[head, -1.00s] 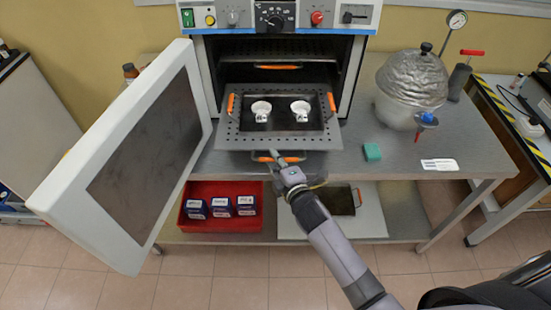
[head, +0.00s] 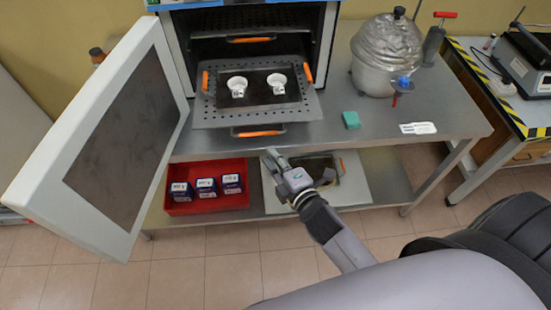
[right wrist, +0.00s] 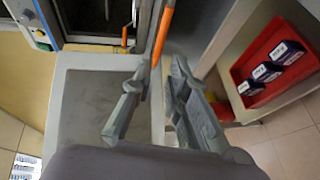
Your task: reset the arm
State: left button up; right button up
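My right gripper (head: 268,158) is in front of the bench, below and in front of the pulled-out oven shelf (head: 215,118). In the right wrist view its two fingers (right wrist: 160,75) stand apart with nothing between them. The shelf's orange front handle (head: 262,133) is beyond the fingertips and apart from them in the head view; an orange bar (right wrist: 163,35) shows just past the fingertips in the wrist view. On the shelf, a dark tray with orange side handles carries two white cups (head: 237,86). My left gripper is not in view.
The open oven door (head: 120,120) stands at left. A red bin (head: 215,203) with several boxes is on the lower shelf. A metal domed vessel (head: 385,58), a green block (head: 351,119) and a white label (head: 417,128) are on the bench. Floor in front is clear.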

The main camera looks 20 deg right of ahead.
jog(key=shift+s, duration=0.35)
dwell(0.3)
jog(key=s+d+f+m+g, duration=0.1)
jog(key=s+f+m+g, duration=0.25)
jog(key=f, duration=0.75)
jog(key=s+d+f+m+g+h, duration=0.15)
jog(key=s+f, duration=0.35)
jog(key=f, duration=0.6)
jog(key=s+f+m+g, duration=0.3)
jog(key=s+f, duration=0.1)
jog(key=f, duration=0.7)
jog(key=s+d+f+m+g, duration=0.1)
jog(key=s+f+m+g, duration=0.1)
jog(key=s+f, duration=0.3)
jog(key=s+d+f+m+g, duration=0.1)
jog(key=s+f, duration=0.4)
jog(key=s, duration=0.7)
jog(key=s+d+f+m+g+b, duration=0.1)
jog(key=s+d+f+m+g, duration=0.1)
jog(key=s+f+m, duration=0.3)
jog(key=s+g, duration=0.1)
jog(key=s, duration=0.3)
jog(key=shift+g, duration=0.4)
